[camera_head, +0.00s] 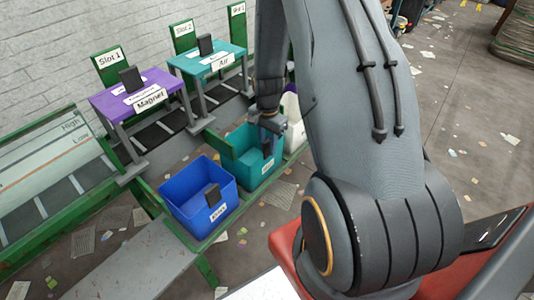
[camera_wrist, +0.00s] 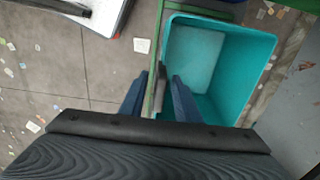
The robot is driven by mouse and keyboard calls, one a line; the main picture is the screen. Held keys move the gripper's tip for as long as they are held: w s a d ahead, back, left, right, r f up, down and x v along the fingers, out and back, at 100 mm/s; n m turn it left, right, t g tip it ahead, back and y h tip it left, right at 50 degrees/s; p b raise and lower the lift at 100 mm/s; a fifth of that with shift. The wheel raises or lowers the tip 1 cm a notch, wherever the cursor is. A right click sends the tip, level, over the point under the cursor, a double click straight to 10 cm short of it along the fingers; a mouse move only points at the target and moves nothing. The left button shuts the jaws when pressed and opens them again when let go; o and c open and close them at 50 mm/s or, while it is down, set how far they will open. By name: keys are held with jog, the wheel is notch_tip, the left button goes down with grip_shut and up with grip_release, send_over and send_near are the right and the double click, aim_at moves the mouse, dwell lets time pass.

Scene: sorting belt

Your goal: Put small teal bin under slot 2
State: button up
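The teal bin (camera_head: 243,163) stands in the row of bins, between a blue bin and a white bin. It has a dark upright tab (camera_head: 266,149) at its front wall and a white label. My gripper (camera_head: 268,128) points down over the front side of the teal bin, close above the tab. In the wrist view the teal bin (camera_wrist: 240,60) looks empty, and my two fingers (camera_wrist: 160,96) stand apart on either side of its near wall and grey tab. The Slot 2 sign (camera_head: 182,28) rises behind the teal Air table.
The blue bin (camera_head: 188,205) stands to the left and the white bin (camera_head: 292,125) to the right. The purple Magnet table (camera_head: 120,103) is under Slot 1 and the teal Air table (camera_head: 208,60) beside it. A green frame carries the bins. Paper scraps litter the floor.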

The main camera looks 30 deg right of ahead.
notch_tip(320, 180, up, 7)
jog(key=shift+r+b, duration=0.1)
jog(key=shift+b, duration=0.4)
jog(key=shift+a+r, duration=0.1)
jog(key=shift+r, duration=0.1)
jog(key=s+a+r+n, duration=1.3)
jog(key=s+a+n, duration=0.1)
jog(key=s+a, duration=0.1)
jog(key=shift+s, duration=0.15)
jog(key=shift+a, duration=0.2)
